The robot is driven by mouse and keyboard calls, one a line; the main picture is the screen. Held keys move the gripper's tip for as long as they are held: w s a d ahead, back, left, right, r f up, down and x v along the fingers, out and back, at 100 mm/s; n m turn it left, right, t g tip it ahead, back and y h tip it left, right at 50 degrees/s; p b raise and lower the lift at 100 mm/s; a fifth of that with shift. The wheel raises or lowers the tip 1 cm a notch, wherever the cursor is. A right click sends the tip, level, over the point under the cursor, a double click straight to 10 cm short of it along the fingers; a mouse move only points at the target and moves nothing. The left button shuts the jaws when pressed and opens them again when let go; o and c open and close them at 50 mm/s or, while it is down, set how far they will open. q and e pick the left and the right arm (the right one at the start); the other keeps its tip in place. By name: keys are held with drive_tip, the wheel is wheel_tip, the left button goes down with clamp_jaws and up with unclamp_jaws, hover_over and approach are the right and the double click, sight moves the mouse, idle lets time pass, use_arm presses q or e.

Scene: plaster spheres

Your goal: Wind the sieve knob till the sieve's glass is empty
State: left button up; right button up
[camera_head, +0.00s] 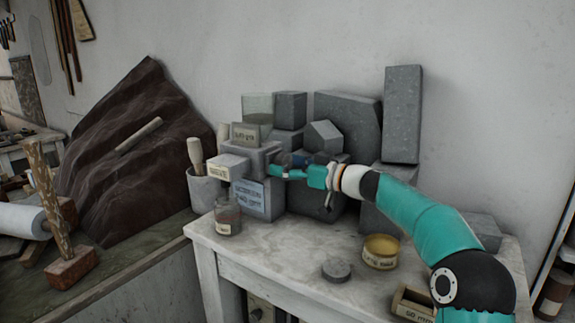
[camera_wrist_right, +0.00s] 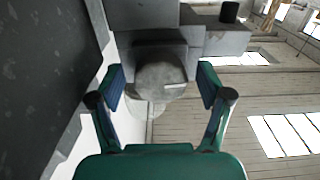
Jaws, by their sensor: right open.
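The sieve (camera_head: 250,153) is a grey block machine with paper labels, at the back left of the white table. Its glass (camera_head: 258,104) stands on top, clear in its upper part; whether anything lies in the bottom is too small to tell. A glass jar (camera_head: 228,214) with dark reddish-brown contents stands below the sieve's outlet. My right gripper (camera_head: 284,168) reaches the sieve's right side. In the wrist view its open fingers stand on either side of the round grey knob (camera_wrist_right: 160,76), with gaps on both sides. In the head view the gripper hides the knob. My left gripper is not in view.
Grey stone blocks (camera_head: 402,115) stand behind and beside my right arm. A yellow labelled dish (camera_head: 381,251), a grey disc (camera_head: 336,270) and a small box (camera_head: 411,302) lie towards the table's front right. A pot with tools (camera_head: 205,188) stands left.

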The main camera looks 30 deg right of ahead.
drive_tip(key=c, duration=1.1)
drive_tip(key=shift+c, duration=0.3)
